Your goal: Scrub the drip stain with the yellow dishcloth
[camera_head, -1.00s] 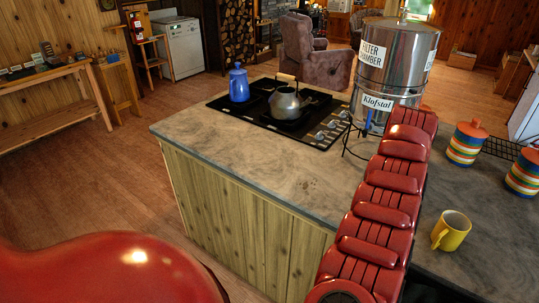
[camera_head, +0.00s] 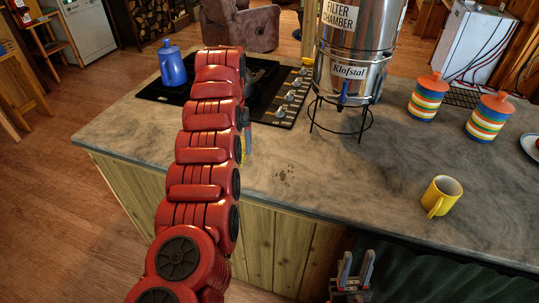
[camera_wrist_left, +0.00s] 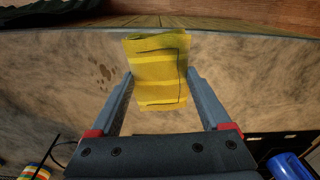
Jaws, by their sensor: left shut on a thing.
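The drip stain (camera_head: 285,174), a cluster of small dark spots, lies on the stone counter (camera_head: 330,185) right of my left arm; it also shows in the left wrist view (camera_wrist_left: 105,77). The yellow dishcloth (camera_wrist_left: 157,72) with paler stripes is between the fingers of my left gripper (camera_wrist_left: 160,92), which is shut on it. In the wrist view the stain is left of the cloth, apart from it. In the head view my left arm hides most of that gripper and cloth. My right gripper (camera_head: 355,268) is open and empty, below the counter's front edge.
A metal water filter (camera_head: 350,50) stands on a wire stand behind the stain. A yellow mug (camera_head: 441,196) and two striped jars (camera_head: 427,97) are to the right. A blue pot (camera_head: 171,64) stands by the black stove (camera_head: 281,110). The counter around the stain is clear.

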